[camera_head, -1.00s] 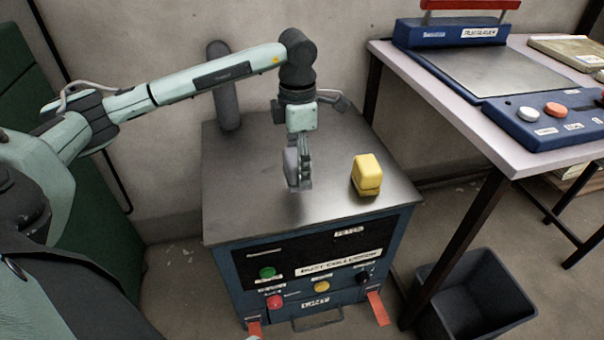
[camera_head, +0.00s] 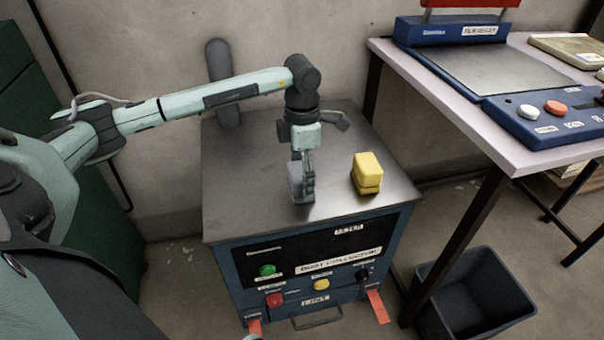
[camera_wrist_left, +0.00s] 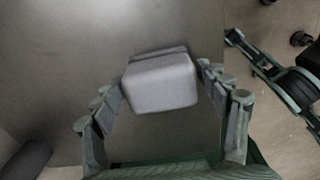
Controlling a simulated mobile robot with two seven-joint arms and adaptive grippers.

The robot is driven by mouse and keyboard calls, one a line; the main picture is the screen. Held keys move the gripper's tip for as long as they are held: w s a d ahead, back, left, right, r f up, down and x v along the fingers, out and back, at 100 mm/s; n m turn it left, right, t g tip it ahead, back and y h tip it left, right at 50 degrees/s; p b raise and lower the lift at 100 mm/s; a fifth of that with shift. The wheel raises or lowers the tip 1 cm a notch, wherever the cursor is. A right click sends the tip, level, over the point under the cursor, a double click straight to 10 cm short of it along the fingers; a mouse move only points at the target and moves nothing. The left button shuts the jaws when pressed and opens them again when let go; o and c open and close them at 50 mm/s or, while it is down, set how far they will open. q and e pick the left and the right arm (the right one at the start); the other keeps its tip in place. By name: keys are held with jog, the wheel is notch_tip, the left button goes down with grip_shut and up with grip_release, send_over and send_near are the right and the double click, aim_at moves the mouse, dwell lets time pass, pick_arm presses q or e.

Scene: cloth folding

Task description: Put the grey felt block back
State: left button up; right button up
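The grey felt block (camera_head: 295,182) is at the top of the blue dust collector (camera_head: 232,268), left of the yellow block. My left gripper (camera_head: 303,190) points down at it and partly covers it in the head view. In the left wrist view the block (camera_wrist_left: 160,84) sits between the two fingers of the left gripper (camera_wrist_left: 160,80), which close in on its sides. Whether the block's underside touches the metal top (camera_head: 245,215) is hard to tell.
A yellow block (camera_head: 367,172) stands on the metal top, close to the right of my gripper. A grey post (camera_head: 222,85) rises behind the top at the left. A table (camera_head: 450,110) with a blue press (camera_head: 560,130) and a black bin (camera_head: 475,300) are to the right.

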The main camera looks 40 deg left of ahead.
pick_arm(q)
jog(key=shift+o, duration=0.5)
jog(key=shift+r, duration=0.2)
notch_tip(320, 180, up, 12)
jog(key=shift+f, duration=0.1)
dwell(0.5)
